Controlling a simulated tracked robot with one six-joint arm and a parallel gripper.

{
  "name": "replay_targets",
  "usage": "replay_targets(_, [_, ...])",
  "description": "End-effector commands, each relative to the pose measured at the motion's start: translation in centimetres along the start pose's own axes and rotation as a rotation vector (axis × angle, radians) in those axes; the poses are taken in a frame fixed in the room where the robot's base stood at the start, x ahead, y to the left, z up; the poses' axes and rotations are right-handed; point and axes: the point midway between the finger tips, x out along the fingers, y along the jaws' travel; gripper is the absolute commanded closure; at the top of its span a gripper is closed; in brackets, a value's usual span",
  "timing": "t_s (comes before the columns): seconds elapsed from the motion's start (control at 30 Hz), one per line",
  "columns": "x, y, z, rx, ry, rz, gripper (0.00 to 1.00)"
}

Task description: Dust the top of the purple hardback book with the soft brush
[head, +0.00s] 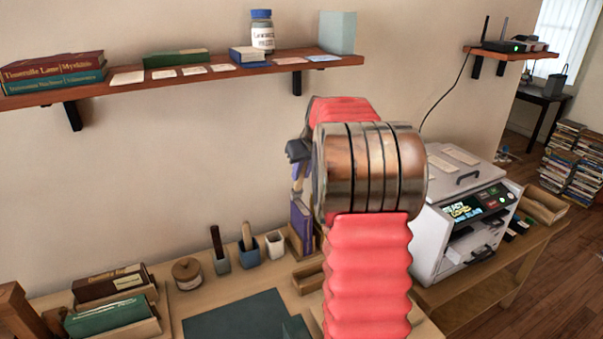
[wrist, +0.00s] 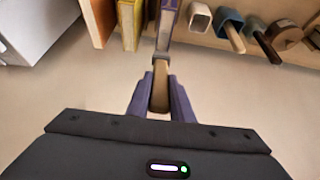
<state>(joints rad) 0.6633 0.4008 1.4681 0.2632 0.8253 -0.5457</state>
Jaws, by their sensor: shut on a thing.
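The purple hardback book (head: 303,226) stands upright in a wooden holder on the bench, just left of my arm in the head view. Its narrow purple top shows at the upper middle of the wrist view (wrist: 170,15). My gripper (wrist: 159,102) is shut on the wooden handle of the soft brush (wrist: 160,76). The brush points toward the book and overlaps it in the wrist view, where its bristles are hard to make out. In the head view, my gripper (head: 297,172) is above the book, partly hidden by my arm. I cannot tell whether bristles and book touch.
A white cup (head: 275,244) stands beside a blue cup (head: 248,256) and a grey cup (head: 220,261), both with handled tools. A twine roll (head: 187,273) is farther left. A printer (head: 466,220) stands to the right. A wall shelf (head: 190,76) runs above.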

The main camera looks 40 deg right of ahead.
Motion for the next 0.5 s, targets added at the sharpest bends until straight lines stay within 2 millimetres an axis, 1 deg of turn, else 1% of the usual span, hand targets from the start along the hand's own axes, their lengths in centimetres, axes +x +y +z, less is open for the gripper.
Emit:
replay_targets(0.27, [-0.3,0.0,0.5,0.001,0.000,0.000,1.00])
replay_targets(0.5, [-1.1,0.0,1.8,0.000,-0.001,0.000,1.00])
